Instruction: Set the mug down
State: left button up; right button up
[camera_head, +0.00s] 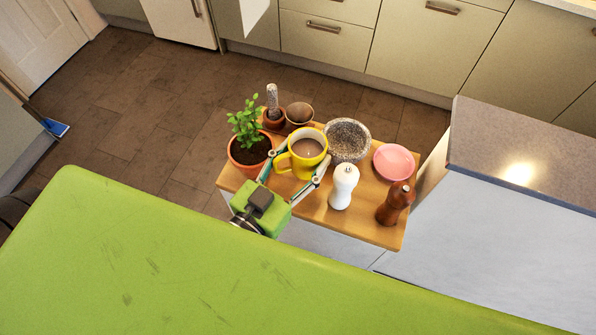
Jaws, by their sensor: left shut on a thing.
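A yellow mug (308,147) with a brownish inside or drink shows near the middle of the view. My left gripper (294,160) is shut on the mug, with one finger on each side of it. The mug looks upright and is over the wooden table (290,205); I cannot tell whether its base touches the top, as my gripper hides the lower part. My right gripper is not in view.
A grey counter (530,155) adjoins at right.

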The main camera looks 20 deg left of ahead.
aim_at(298, 176)
pick_arm(q)
jog(key=shift+s+a+f, duration=0.2)
jog(key=shift+s+f, duration=0.5)
jog(key=shift+f, duration=0.1)
jog(key=f, duration=0.3)
jog(key=shift+s, duration=0.2)
jog(key=shift+f, duration=0.25)
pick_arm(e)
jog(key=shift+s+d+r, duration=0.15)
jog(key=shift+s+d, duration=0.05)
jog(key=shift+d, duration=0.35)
pick_arm(q)
jog(key=o, duration=1.2)
jog(key=shift+f, duration=0.2)
jog(key=shift+o, duration=0.2)
jog(key=shift+s+r, duration=0.1)
jog(key=shift+s, duration=0.05)
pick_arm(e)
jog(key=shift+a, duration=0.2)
pick_arm(q)
jog(key=b+v, duration=0.2)
jog(key=v, duration=0.9)
jog(key=shift+s+b, duration=0.35)
jog(key=shift+s, duration=0.05)
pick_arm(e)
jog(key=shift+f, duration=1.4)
